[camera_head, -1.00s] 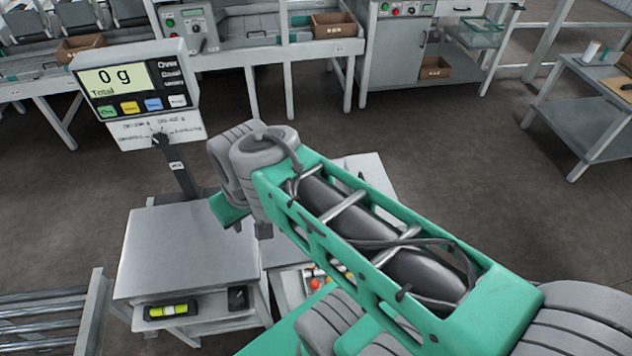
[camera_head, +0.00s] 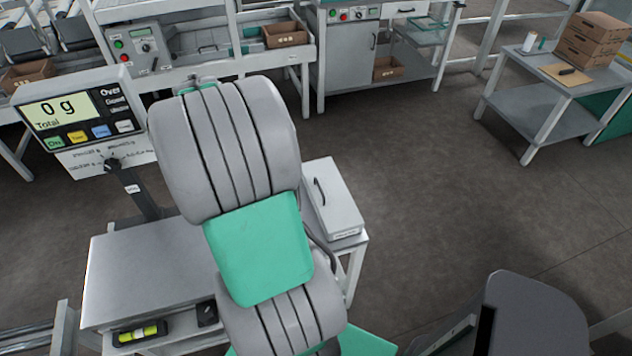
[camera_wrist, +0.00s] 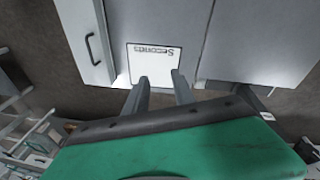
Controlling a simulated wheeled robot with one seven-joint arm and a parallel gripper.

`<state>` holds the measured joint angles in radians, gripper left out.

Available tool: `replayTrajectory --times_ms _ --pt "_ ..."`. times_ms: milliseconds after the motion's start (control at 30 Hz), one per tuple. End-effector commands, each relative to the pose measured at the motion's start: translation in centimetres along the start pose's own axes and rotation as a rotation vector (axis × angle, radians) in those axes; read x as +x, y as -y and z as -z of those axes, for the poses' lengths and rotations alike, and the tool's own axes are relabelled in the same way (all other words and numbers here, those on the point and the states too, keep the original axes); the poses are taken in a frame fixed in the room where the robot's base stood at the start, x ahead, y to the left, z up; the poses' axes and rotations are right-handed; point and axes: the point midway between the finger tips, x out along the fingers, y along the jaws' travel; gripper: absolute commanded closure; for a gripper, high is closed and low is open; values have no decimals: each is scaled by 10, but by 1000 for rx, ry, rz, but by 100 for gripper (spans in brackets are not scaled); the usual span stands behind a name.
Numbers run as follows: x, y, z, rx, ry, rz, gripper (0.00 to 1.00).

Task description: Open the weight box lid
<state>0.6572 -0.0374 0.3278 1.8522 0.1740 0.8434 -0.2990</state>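The weight box (camera_head: 335,212) is a pale grey box with a dark bar handle (camera_head: 320,192) on its top. It stands on the right part of the scale bench, and its lid looks shut. In the wrist view the handle (camera_wrist: 93,49) shows at upper left on a pale grey panel. My gripper (camera_wrist: 160,82) has two grey fingers apart with nothing held between them. They point at a white card reading "Seconds" (camera_wrist: 155,62), to the right of the handle and apart from it. In the head view my arm hides the gripper.
The scale plate (camera_head: 150,270) lies left of my arm; its display (camera_head: 68,112) reads 0 g. A bench with brown bins (camera_head: 285,34) stands behind. A table with cartons (camera_head: 592,40) is at far right. The floor right of the weight box is clear.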

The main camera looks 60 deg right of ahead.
Motion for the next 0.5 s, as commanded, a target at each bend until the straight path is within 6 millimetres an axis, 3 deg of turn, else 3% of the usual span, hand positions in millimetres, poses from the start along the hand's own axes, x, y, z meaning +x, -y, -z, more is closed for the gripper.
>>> replayTrajectory --times_ms 33,100,200,300,500 --pt "24 -49 -1 76 49 -21 69" --pt "56 -106 -10 156 99 -44 69" --pt "89 -162 -30 231 147 -65 69" --pt "106 -188 -42 265 171 -74 69" --pt "131 -194 -50 272 180 -75 69"
